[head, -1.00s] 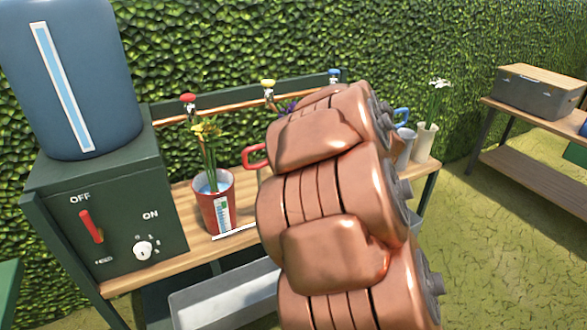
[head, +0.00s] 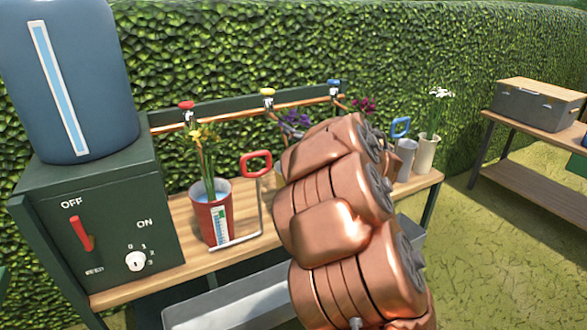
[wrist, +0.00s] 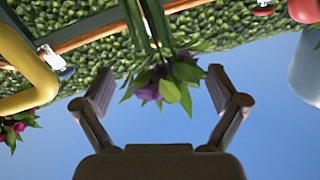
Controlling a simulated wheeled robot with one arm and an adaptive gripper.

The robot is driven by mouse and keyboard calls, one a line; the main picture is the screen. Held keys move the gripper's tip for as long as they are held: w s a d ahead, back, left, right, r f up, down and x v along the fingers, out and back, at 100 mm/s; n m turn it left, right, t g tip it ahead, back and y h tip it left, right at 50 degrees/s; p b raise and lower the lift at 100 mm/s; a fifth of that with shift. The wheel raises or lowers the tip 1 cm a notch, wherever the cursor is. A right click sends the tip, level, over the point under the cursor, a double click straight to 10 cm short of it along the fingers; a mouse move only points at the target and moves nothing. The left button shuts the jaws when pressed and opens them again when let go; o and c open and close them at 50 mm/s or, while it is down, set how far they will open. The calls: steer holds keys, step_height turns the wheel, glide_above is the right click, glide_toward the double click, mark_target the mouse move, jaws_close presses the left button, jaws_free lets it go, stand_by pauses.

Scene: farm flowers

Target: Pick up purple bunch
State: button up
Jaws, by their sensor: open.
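In the wrist view the purple flowers (wrist: 160,84) with green leaves hang down from long green stems in the picture. My gripper (wrist: 160,90) is open, with one finger on each side of the flowers. I see no clear contact between the fingers and the bunch.
A red pot (head: 212,217) with yellow flowers and a red-handled frame (head: 256,164) stand left of my arm. Coloured taps line the back rail.

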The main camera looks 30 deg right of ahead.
steer(key=shift+w+f, duration=0.15)
steer(key=shift+w, duration=1.65)
steer(key=shift+c, duration=0.4)
jaws_close()
step_height(320, 180, up, 10)
steer(key=shift+p, duration=1.05)
